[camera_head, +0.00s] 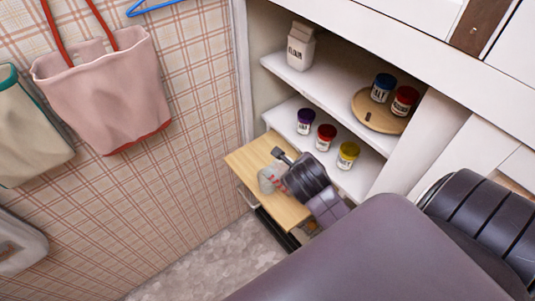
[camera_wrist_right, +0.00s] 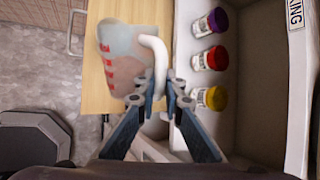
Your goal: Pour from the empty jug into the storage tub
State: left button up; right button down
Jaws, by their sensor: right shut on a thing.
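The jug (camera_head: 268,179) is clear with red markings and looks empty. It is over the wooden pull-out board (camera_head: 243,160). In the right wrist view the jug (camera_wrist_right: 122,62) has a white handle (camera_wrist_right: 158,62), with my right gripper (camera_wrist_right: 165,88) shut on it. In the head view my right gripper (camera_head: 283,160) is beside the jug and partly hides it. I cannot tell whether the jug touches the board or how far it is tilted. I cannot pick out a storage tub with certainty. My left gripper is not in view.
Purple (camera_head: 305,121), red (camera_head: 326,137) and yellow (camera_head: 348,155) jars stand on the lower shelf beside the board. A flour bag (camera_head: 300,46) and a round wooden tray (camera_head: 370,117) with two jars are above. A pink bag (camera_head: 105,90) hangs left. A label ending "KING" (camera_wrist_right: 296,14) shows right.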

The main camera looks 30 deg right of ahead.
aim_at(290, 159)
jog(key=shift+w+a+r+g+p, duration=0.2)
jog(key=shift+w+g+p, duration=0.3)
jog(key=shift+w+p, duration=0.2)
jog(key=shift+w+a+r+n+g+h, duration=0.25)
jog(key=shift+w+r+n+g+h, duration=0.2)
jog(key=shift+w+r+g, duration=0.2)
jog(key=shift+w+a+r+n+g, duration=0.2)
jog(key=shift+w+r+g, duration=0.1)
jog(key=shift+w+g, duration=0.2)
jog(key=shift+w+a+r+n+g, duration=0.1)
jog(key=shift+w+a+r+g, duration=0.2)
jog(key=shift+w, duration=0.25)
jog(key=shift+d, duration=0.15)
jog(key=shift+w+r+g+h, duration=0.2)
jog(key=shift+w+g+h, duration=0.05)
jog(key=shift+w, duration=0.05)
jog(key=shift+r, duration=0.1)
dwell(0.3)
jog(key=shift+s+p, duration=0.3)
dwell(0.4)
